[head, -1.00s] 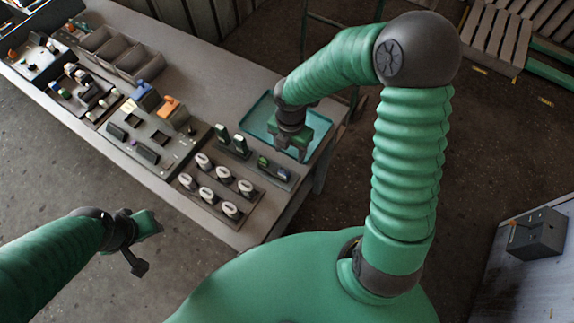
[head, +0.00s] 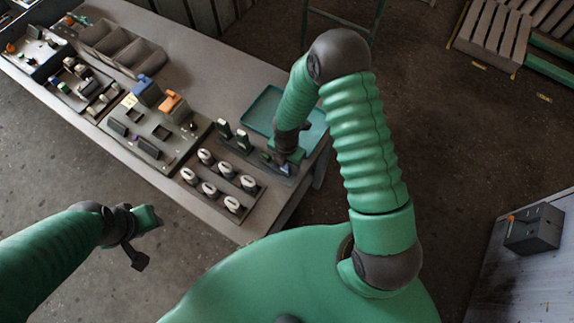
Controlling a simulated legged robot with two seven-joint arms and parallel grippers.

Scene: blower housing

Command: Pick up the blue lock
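A small bluish piece (head: 286,169), which looks like the blue lock, sits at the right end of a dark narrow holder on the table. It is small and partly covered by my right gripper (head: 283,162). That gripper points down right at it; its fingertips are hidden among the dark parts, so I cannot tell whether they touch or grip it. A green piece (head: 267,157) is just left of it in the same holder. My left gripper (head: 149,240) hangs in front of the table over the floor, open and empty.
Two upright dark-green pieces (head: 233,136) stand left in the holder row. White-topped knobs (head: 220,186) stand in front. An empty teal tray (head: 262,103) lies behind. A fixture with blue and orange blocks (head: 170,101) and grey bins (head: 120,48) are further left.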

